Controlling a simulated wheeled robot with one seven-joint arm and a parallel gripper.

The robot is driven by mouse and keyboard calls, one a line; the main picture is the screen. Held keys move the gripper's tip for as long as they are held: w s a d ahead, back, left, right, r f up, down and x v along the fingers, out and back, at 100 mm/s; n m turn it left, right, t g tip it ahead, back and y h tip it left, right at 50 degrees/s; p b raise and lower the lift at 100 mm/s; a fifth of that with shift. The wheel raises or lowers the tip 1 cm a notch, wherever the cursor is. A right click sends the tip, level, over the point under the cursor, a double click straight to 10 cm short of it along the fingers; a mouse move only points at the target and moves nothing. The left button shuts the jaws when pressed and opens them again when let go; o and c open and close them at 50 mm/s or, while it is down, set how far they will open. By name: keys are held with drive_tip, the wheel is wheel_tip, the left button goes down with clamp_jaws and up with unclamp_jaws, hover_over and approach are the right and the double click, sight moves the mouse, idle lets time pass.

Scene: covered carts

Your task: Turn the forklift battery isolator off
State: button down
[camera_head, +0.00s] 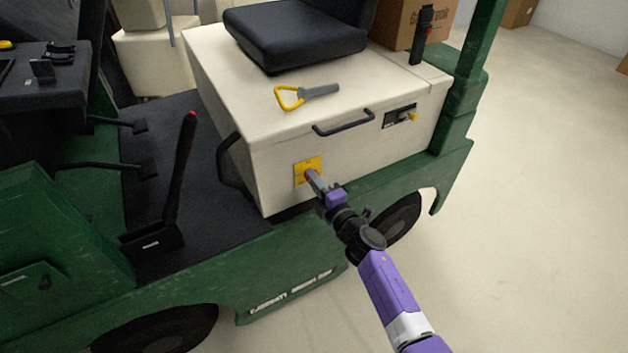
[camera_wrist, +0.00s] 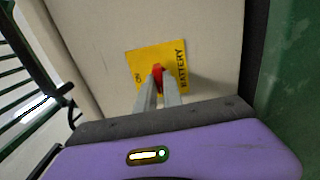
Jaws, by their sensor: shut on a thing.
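The battery isolator is a red knob (camera_wrist: 158,76) on a yellow plate (camera_head: 301,166) on the side of the forklift's cream battery cover. In the wrist view the yellow plate (camera_wrist: 143,60) reads "BATTERY" and "ON". My gripper (camera_head: 312,175) reaches up to the plate from the lower right in the head view. In the wrist view, the two grey fingers of my gripper (camera_wrist: 158,88) are closed around the red knob. The fingers hide part of the knob and the lower part of the plate, so I cannot tell the knob's exact angle.
A grey tool with a yellow handle (camera_head: 290,97) lies on the cream cover (camera_head: 230,75) beside the black seat (camera_head: 295,35). A black grab handle (camera_head: 343,122) and a small black panel (camera_head: 399,116) are on the cover's side. A red-tipped lever (camera_head: 180,165) stands left. Floor at right is clear.

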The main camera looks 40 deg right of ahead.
drive_tip(key=shift+a, duration=0.1)
drive_tip(key=c, duration=1.5)
unclamp_jaws()
drive_tip(key=shift+v, duration=3.9)
